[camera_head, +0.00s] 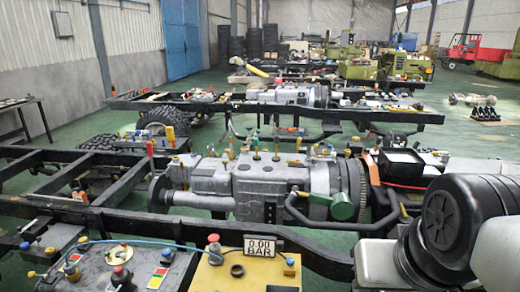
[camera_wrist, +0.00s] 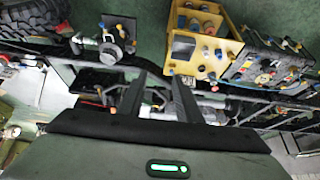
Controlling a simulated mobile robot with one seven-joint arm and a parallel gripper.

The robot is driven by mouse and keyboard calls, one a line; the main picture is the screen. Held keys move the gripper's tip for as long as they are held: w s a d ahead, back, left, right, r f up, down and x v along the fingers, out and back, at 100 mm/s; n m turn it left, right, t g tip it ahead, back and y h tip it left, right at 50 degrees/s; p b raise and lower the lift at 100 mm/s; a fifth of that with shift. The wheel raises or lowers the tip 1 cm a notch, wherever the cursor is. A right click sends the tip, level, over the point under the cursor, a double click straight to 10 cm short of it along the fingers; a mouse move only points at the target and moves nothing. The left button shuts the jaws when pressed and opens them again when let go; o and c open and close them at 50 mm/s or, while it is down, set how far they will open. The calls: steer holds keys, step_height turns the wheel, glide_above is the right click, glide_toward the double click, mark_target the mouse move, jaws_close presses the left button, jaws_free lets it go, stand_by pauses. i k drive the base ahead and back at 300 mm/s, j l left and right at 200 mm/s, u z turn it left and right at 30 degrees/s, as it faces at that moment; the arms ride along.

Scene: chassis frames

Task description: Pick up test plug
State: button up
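No single thing is clearly marked as the test plug; several small coloured plugs and knobs are in view. A yellow test box (camera_head: 262,272) with a "0.00 BAR" display (camera_head: 264,244) stands at the bottom of the head view. A yellow box (camera_wrist: 228,50) with several fittings also shows at the top of the wrist view. My gripper (camera_wrist: 158,78) points at the chassis area below that box. Its two dark fingers are apart, with nothing seen held between them.
A grey gearbox (camera_head: 250,180) sits between black chassis rails (camera_head: 190,230), with upright coloured plugs on top. Green floor (camera_head: 480,140) is open at the back right.

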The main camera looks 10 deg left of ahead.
mark_target(69, 269)
steer(key=u, duration=1.95)
steer(key=k+l+z, duration=0.1)
steer(key=k, duration=1)
steer(key=z, duration=1.25)
steer(key=i+j, duration=0.15)
steer(key=j, duration=0.25)
steer(key=i+j, duration=0.2)
steer(key=j, duration=0.25)
steer(key=i+j, duration=0.15)
steer(key=j, duration=0.25)
steer(key=i+j, duration=0.2)
steer(key=j, duration=0.2)
steer(key=i+j, duration=0.15)
steer(key=j, duration=0.25)
steer(key=i+j, duration=0.2)
steer(key=j, duration=0.25)
steer(key=i+j, duration=0.15)
steer(key=j, duration=0.25)
steer(key=i+j, duration=0.2)
steer(key=j, duration=0.2)
